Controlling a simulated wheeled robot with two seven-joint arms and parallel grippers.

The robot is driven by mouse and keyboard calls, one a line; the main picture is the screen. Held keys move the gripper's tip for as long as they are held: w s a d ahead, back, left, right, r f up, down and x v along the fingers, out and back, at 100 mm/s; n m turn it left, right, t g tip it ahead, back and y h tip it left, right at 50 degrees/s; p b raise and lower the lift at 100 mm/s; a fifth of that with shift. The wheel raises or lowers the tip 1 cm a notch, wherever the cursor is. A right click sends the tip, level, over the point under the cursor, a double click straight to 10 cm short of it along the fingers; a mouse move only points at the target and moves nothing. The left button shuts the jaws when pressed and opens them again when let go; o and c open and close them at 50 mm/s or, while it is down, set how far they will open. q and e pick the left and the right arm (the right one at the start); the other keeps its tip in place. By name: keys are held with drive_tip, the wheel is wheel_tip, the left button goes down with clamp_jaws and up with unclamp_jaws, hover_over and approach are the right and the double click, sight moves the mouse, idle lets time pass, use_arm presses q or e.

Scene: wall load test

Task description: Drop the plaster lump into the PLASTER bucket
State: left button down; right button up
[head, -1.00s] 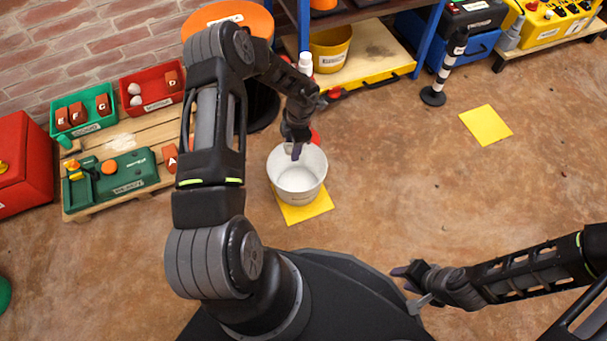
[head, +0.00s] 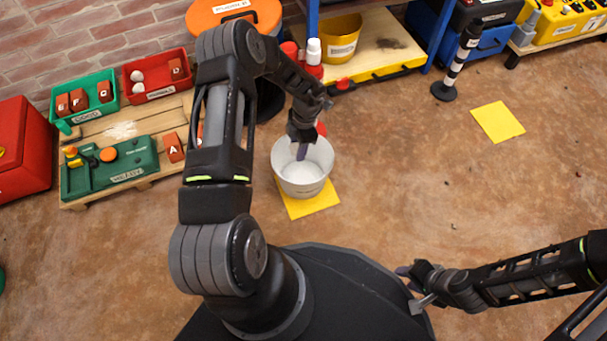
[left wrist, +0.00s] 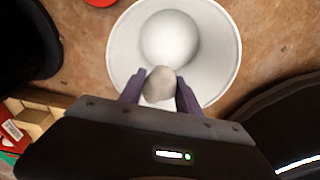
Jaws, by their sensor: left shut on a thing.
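A white bucket (head: 287,178) stands upright on a yellow floor square; its label cannot be read. It also shows in the left wrist view (left wrist: 220,45), with a pale round area at its bottom. My left gripper (head: 302,152) points down over the bucket's mouth. In the left wrist view its two purple fingers (left wrist: 160,92) are shut on the pale grey plaster lump (left wrist: 160,82), which sits above the bucket's inside. In the head view the lump is hidden. My right gripper (head: 411,286) is empty, with its fingers apart, low at the right.
A pallet (head: 122,131) with red and green trays stands at the left by the brick wall. An orange-topped drum (head: 232,14) and a shelf with a yellow bucket (head: 343,40) stand behind.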

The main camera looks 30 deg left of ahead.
use_arm(q)
drive_tip(key=shift+f, duration=0.4)
drive_tip(key=c, duration=0.8)
unclamp_jaws()
drive_tip(key=shift+o, duration=0.2)
drive_tip(key=shift+r, duration=0.1)
drive_tip(key=r+p, duration=0.1)
drive_tip(key=r, duration=0.1)
drive_tip(key=r+p, duration=0.1)
drive_tip(key=r, duration=0.2)
drive_tip(key=w+r+p, duration=0.1)
drive_tip(key=r, duration=0.1)
drive_tip(key=shift+d+r, duration=0.3)
